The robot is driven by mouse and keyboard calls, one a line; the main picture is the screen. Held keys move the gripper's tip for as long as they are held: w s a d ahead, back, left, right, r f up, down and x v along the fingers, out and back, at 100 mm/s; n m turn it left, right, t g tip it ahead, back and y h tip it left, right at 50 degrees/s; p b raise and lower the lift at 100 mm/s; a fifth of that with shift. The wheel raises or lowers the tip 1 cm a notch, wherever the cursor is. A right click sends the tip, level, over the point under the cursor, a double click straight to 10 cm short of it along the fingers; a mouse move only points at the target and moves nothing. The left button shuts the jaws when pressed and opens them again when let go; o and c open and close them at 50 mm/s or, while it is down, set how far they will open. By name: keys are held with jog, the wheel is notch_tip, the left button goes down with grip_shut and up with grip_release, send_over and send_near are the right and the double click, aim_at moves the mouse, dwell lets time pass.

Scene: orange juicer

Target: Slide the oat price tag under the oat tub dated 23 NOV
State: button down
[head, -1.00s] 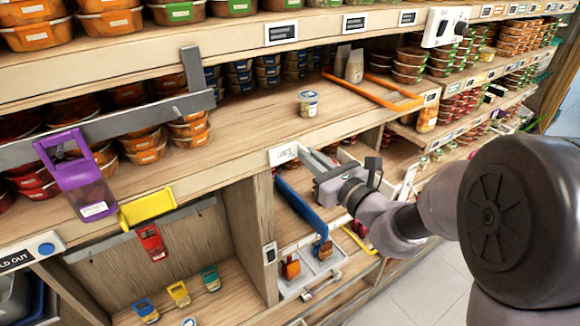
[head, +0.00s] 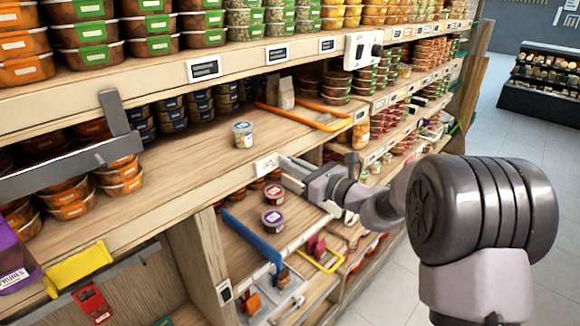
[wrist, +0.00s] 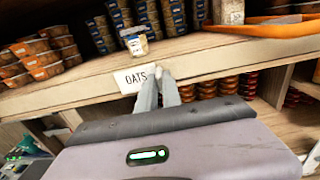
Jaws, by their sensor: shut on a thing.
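The white oat price tag (wrist: 135,78) reads "OATS" in the wrist view and lies against the front edge of the wooden shelf. In the head view the tag (head: 265,164) shows small at the shelf edge. My gripper (head: 284,163) is shut on the tag's right end; its fingertips (wrist: 161,76) also show in the wrist view. A small tub with a blue lid (head: 243,135) stands alone on the shelf behind the tag, and it shows in the wrist view (wrist: 135,42). Its date is too small to read.
Blue-lidded tubs (head: 171,112) are stacked at the back. A grey bar (head: 70,167) crosses the left. Bare shelf surrounds the lone tub.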

jog(key=c, duration=1.5)
grip_release()
jog(key=b+v, duration=0.4)
jog(key=v, duration=1.3)
jog(key=shift+s+d+b, duration=0.15)
jog(key=shift+s+b, duration=0.15)
